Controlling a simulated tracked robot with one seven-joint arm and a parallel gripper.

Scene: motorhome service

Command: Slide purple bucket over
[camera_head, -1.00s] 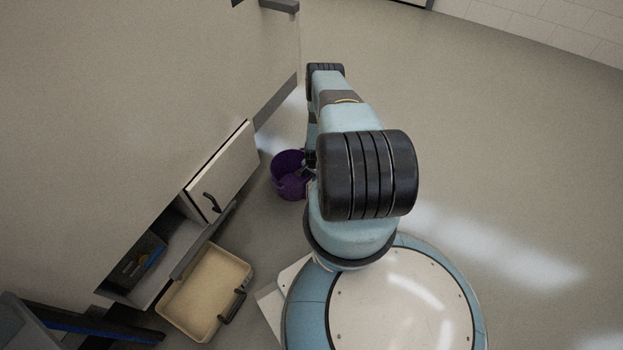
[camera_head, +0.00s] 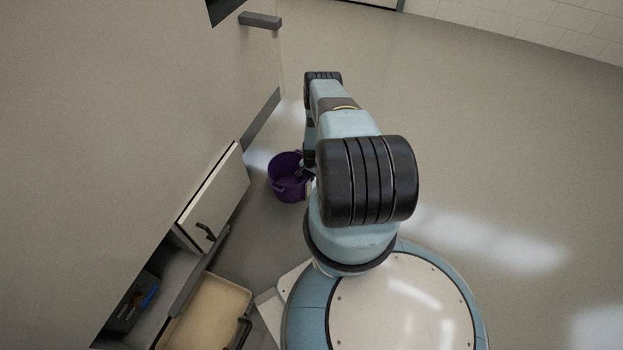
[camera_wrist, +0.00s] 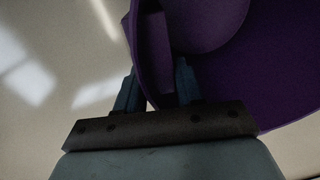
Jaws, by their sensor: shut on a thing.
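The purple bucket (camera_head: 285,186) stands on the floor left of my arm in the head view, just right of the open locker door. In the wrist view the bucket (camera_wrist: 225,60) fills the upper right, and its inside shows. My gripper (camera_wrist: 155,85) is shut on the bucket's rim, with one finger outside the wall and one inside. In the head view the gripper (camera_head: 308,170) is mostly hidden behind my arm.
A pale locker door (camera_head: 214,195) hangs open at the vehicle's side wall. A grey bracket (camera_head: 260,20) juts from the wall. The floor (camera_head: 500,150) to the right is clear.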

